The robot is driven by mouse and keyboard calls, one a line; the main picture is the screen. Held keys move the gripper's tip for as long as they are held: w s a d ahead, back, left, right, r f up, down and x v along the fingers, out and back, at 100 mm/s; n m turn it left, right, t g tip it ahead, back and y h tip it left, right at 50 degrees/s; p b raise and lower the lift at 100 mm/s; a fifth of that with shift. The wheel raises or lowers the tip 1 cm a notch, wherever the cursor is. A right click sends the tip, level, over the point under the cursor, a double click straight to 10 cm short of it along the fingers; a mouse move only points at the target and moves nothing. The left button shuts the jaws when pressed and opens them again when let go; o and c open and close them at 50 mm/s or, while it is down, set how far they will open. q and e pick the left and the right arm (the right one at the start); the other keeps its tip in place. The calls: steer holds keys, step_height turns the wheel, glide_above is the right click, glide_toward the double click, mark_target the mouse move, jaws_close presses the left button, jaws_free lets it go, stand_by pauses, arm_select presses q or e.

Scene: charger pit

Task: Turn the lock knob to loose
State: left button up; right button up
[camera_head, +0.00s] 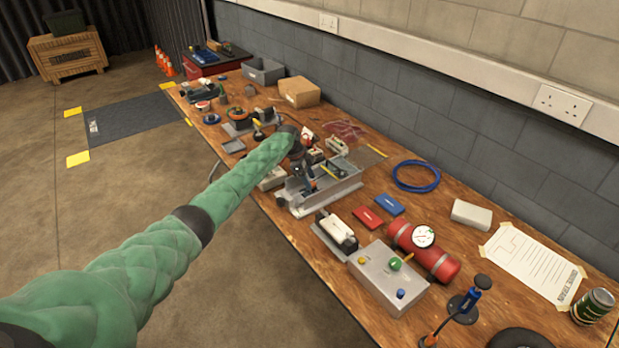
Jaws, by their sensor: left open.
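My left arm comes in from the left in a green sleeve. My left gripper (307,184) points down over a grey metal fixture (322,194) on the workbench and is open. The fixture is an open tray-like body with dark parts inside and a small yellow part at its right. My arm and gripper hide part of it. I cannot make out a lock knob there for certain. My right gripper is not in view.
The wooden workbench (455,205) runs along a grey block wall. A white-topped clamp device (338,230), red and blue blocks, a red cylinder with a gauge (425,250), a blue cable coil (416,176) and a can (593,306) stand around. Clutter fills the far end.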

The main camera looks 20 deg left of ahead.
arm_select(q)
steer(key=shift+d+f, duration=0.1)
steer(key=shift+f, duration=0.2)
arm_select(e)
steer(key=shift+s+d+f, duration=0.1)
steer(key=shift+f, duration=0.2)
arm_select(q)
steer(key=shift+c, duration=0.2)
